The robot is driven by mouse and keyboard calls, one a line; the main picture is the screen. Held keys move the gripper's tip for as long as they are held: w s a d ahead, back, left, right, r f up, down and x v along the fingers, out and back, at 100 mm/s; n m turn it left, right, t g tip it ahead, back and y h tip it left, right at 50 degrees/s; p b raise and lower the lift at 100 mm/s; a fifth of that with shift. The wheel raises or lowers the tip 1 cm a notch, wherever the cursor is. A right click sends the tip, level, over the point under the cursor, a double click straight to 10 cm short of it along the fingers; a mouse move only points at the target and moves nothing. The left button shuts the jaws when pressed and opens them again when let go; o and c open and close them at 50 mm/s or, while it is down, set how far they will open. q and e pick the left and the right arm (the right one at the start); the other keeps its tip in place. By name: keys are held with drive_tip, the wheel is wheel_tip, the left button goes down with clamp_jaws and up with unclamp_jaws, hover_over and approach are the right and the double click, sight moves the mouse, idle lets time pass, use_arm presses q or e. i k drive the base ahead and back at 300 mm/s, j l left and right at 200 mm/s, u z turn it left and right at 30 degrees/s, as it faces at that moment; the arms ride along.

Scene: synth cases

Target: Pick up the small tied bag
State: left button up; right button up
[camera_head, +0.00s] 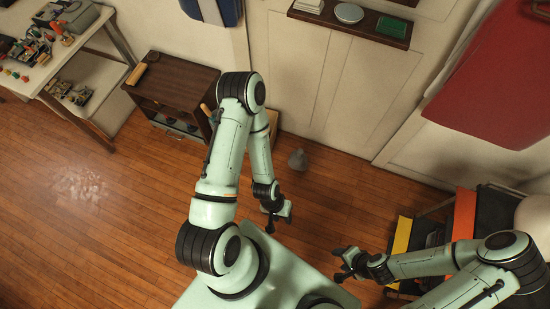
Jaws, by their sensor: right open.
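A small grey tied bag (298,160) sits upright on the wooden floor near the wall, its narrow neck pointing up. My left gripper (279,217) hangs nearer to me than the bag and a little to its left, apart from it. Its fingers are small and dark, and I cannot tell whether they are open or shut. My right gripper (342,265) is open and empty at the lower right, well apart from the bag.
A low dark wooden cabinet (178,83) stands against the wall, left of the bag. A cluttered white table (88,62) is at the upper left. A wall shelf (330,17) is above. A rack with yellow (402,238) and orange (464,214) panels stands at right.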

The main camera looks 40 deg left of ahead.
sight(297, 160)
drive_tip(key=u, duration=0.85)
drive_tip(key=i+j, duration=0.45)
drive_tip(key=i, duration=0.15)
drive_tip(key=i+j, duration=0.45)
drive_tip(key=i, duration=0.15)
drive_tip(key=j+u, duration=0.05)
